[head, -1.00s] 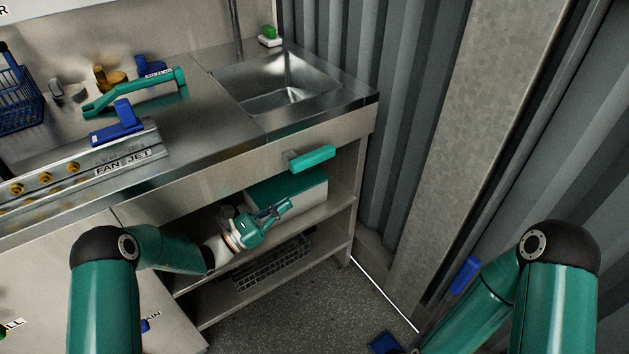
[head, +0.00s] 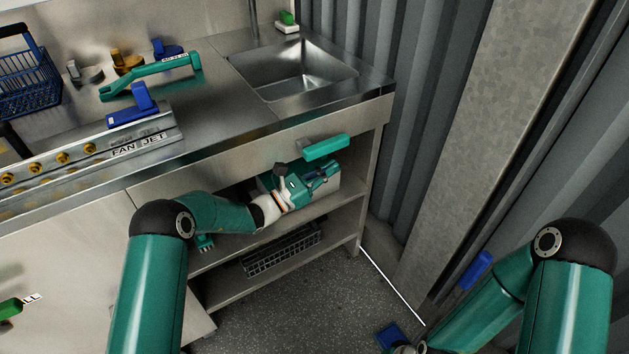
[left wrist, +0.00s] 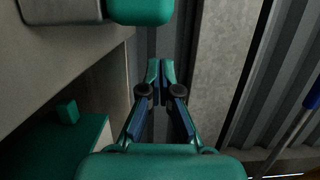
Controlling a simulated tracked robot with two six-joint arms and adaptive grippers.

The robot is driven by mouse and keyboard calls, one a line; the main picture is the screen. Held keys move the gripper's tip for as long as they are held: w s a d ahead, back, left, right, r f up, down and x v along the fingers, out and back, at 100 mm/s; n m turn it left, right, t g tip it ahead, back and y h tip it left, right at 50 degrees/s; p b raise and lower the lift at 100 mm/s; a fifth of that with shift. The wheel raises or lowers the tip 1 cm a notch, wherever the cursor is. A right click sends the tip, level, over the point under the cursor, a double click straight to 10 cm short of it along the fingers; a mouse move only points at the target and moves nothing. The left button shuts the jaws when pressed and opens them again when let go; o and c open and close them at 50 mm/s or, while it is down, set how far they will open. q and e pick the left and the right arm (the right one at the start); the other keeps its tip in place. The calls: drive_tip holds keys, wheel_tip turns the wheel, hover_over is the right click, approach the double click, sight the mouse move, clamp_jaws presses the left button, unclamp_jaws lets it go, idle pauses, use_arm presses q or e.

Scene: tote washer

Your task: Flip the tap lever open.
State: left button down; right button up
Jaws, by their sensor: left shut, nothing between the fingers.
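The teal tap lever (head: 325,147) sticks out from the front panel below the sink and lies roughly level. Its teal end also shows at the top of the left wrist view (left wrist: 141,10), with a grey part to its left. My left gripper (head: 332,170) is just below the lever, in front of the upper shelf opening. In the left wrist view its fingertips (left wrist: 161,68) are together with nothing between them, and a gap shows between them and the lever.
A teal box (left wrist: 60,145) sits on the shelf behind my left gripper. A black crate (head: 282,250) is on the lower shelf. The sink (head: 300,72) is above the lever. A corrugated wall (head: 415,110) and a metal post (head: 475,130) stand to the right.

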sight(323, 143)
use_arm(q)
drive_tip(key=shift+a+r, duration=0.1)
drive_tip(key=shift+r, duration=1.4)
